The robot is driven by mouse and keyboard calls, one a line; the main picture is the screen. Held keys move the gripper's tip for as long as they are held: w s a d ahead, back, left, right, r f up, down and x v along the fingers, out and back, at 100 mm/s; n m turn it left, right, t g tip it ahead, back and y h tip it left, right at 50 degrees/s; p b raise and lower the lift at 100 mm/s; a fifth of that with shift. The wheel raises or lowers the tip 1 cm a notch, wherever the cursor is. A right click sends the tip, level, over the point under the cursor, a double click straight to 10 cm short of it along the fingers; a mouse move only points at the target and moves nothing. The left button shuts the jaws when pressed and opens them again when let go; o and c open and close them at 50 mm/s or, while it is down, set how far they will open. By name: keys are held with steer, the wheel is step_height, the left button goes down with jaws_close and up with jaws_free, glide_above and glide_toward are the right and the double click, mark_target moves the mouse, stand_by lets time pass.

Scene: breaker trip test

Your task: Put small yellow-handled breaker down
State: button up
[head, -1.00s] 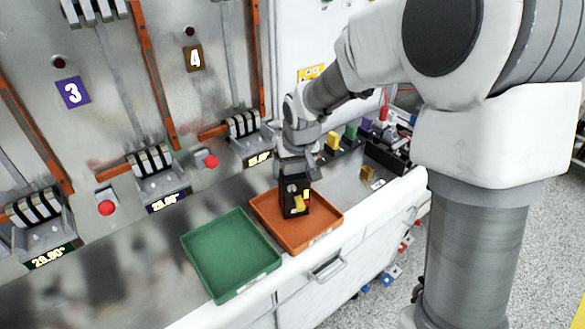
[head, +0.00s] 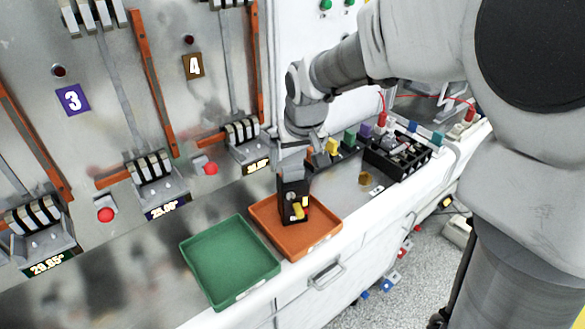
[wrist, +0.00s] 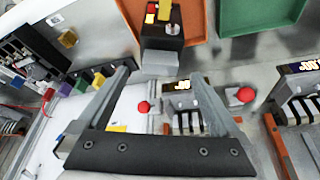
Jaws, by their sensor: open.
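The small yellow-handled breaker (head: 291,188) is a black block with a grey top part and a yellow handle. It stands upright in the orange tray (head: 320,226) on the bench. The wrist view shows the breaker (wrist: 162,38) at the top, beyond my fingertips, with the orange tray (wrist: 195,22) around it. My gripper (wrist: 162,74) is open and empty, its two fingers spread apart and clear of the breaker. In the head view, my gripper (head: 296,150) is just behind and above the breaker, partly hidden by my wrist.
A green tray (head: 232,262) sits left of the orange one and looks empty. The breaker panel (head: 105,115) with levers and red buttons rises close behind. A black box (head: 398,155), coloured plugs and a small brass block (head: 365,178) are at the right.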

steer(key=s+d+r+m, duration=0.1)
steer(key=s+d+r, duration=0.25)
steer(key=s, duration=0.25)
steer(key=s+d+r, duration=0.3)
steer(key=s+r, duration=0.2)
steer(key=s, duration=0.2)
steer(key=s+d+f+m+t, duration=0.1)
steer(key=s+d, duration=0.2)
steer(key=s, duration=0.7)
steer(key=shift+s+d+f+h, duration=0.15)
steer(key=shift+s+f+h, duration=0.1)
steer(key=shift+h, duration=0.15)
